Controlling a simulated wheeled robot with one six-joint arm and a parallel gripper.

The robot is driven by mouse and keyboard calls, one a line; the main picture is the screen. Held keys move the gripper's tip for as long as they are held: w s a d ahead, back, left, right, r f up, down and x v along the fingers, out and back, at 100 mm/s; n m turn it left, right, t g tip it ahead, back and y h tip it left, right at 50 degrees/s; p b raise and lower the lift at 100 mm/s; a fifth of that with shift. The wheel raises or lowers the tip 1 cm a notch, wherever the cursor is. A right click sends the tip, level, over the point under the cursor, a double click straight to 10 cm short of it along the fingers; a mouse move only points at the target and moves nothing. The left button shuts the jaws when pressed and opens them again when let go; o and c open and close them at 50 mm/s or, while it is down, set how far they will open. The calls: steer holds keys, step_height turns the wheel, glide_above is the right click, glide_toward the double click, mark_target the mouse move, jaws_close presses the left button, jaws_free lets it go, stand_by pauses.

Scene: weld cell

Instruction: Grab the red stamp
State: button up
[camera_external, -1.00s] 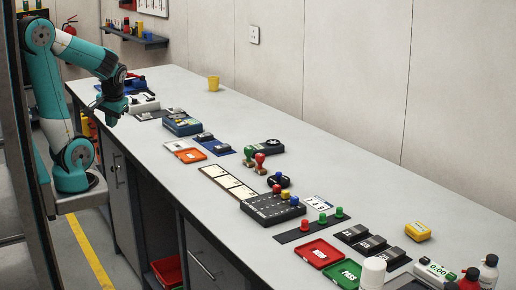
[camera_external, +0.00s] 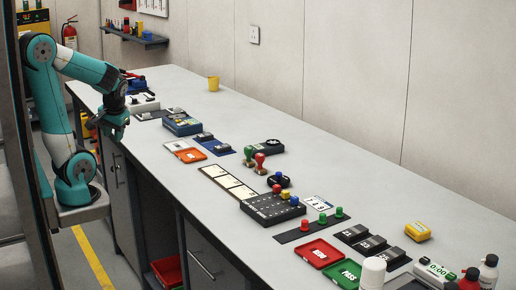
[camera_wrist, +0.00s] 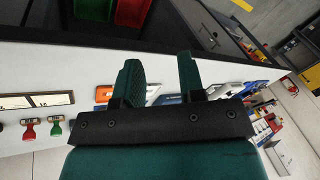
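The red stamp (camera_external: 260,163) stands on the bench near the middle, beside the green stamp (camera_external: 249,156). In the wrist view the red stamp (camera_wrist: 29,129) is at the far left, with the green stamp (camera_wrist: 55,126) just right of it. My gripper (camera_external: 118,132) is at the bench's front edge towards its far end, well left of the stamps. In the wrist view my gripper (camera_wrist: 160,78) has its two fingers apart with nothing between them.
An orange tray (camera_external: 190,156), a blue mat (camera_external: 215,148) and a blue box (camera_external: 182,126) lie between my gripper and the stamps. A black box with coloured pegs (camera_external: 272,211) stands nearer the camera. The bench's back strip (camera_external: 330,150) is mostly clear.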

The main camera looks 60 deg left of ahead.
steer(key=o, duration=0.4)
step_height(320, 180, up, 5)
steer(key=m+t+h+p, duration=0.2)
steer(key=m+p, duration=0.8)
steer(key=m, duration=2.4)
glide_above(260, 155)
steer(key=s+d, duration=0.4)
steer(key=t+y, duration=0.1)
steer(key=x, duration=1.1)
steer(key=shift+w+a+f+p, duration=0.1)
steer(key=shift+w+p, duration=0.05)
steer(key=shift+p, duration=0.25)
steer(key=shift+p+x, duration=0.75)
steer(key=shift+x, duration=2.45)
